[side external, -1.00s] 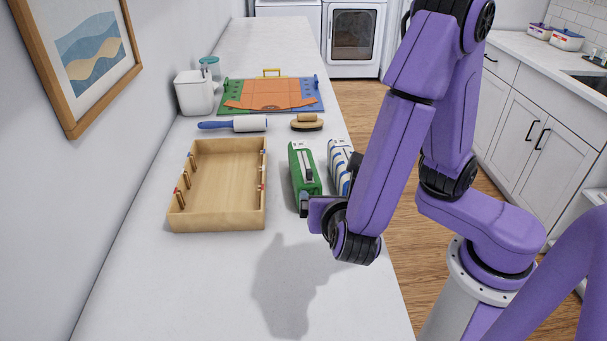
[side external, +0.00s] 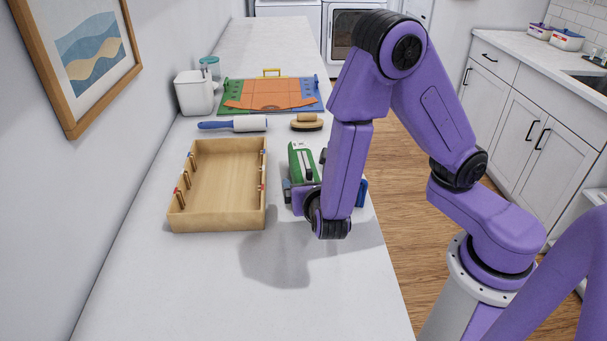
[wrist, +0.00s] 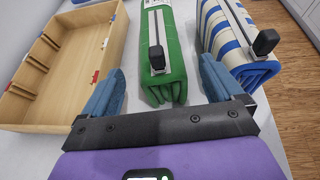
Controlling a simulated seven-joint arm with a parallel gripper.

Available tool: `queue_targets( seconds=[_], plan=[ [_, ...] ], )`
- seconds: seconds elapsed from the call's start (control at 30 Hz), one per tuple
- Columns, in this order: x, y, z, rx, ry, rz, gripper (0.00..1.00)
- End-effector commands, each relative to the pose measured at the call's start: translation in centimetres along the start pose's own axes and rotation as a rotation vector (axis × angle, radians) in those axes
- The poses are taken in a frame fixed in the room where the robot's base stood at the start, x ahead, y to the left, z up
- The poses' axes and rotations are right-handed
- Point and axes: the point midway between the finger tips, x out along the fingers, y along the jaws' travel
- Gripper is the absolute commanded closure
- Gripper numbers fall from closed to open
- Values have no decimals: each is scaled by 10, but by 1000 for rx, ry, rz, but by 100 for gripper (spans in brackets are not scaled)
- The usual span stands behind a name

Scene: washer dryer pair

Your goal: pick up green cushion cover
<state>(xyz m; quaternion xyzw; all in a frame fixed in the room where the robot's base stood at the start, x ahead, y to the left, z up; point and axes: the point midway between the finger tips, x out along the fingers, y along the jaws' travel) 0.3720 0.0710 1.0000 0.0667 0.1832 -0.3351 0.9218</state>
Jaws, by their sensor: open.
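The green cushion cover (side external: 301,161) lies folded on the white counter, right of the wooden tray. In the wrist view the green cushion cover (wrist: 174,62) runs away from me, with a pale zip strip and a black pull on top. My gripper (side external: 308,190) is at its near end in the side view, hiding that end. In the wrist view my gripper (wrist: 162,88) is open, its blue fingers spread to either side of the cover's near end. I cannot tell whether either finger touches it.
A blue-and-white striped folded cover (wrist: 237,42) lies just right of the green one. The wooden tray (side external: 215,226) with small pegs stands close on the left. Behind are a lint roller (side external: 248,124) and a brush (side external: 307,122). The near counter is clear.

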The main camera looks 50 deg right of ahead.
Motion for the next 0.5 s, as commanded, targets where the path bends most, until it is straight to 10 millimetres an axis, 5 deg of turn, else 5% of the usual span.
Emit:
queue_targets(
  seconds=[0.5],
  plan=[
    [50,-2,0,0,1,-3,6]
  ],
)
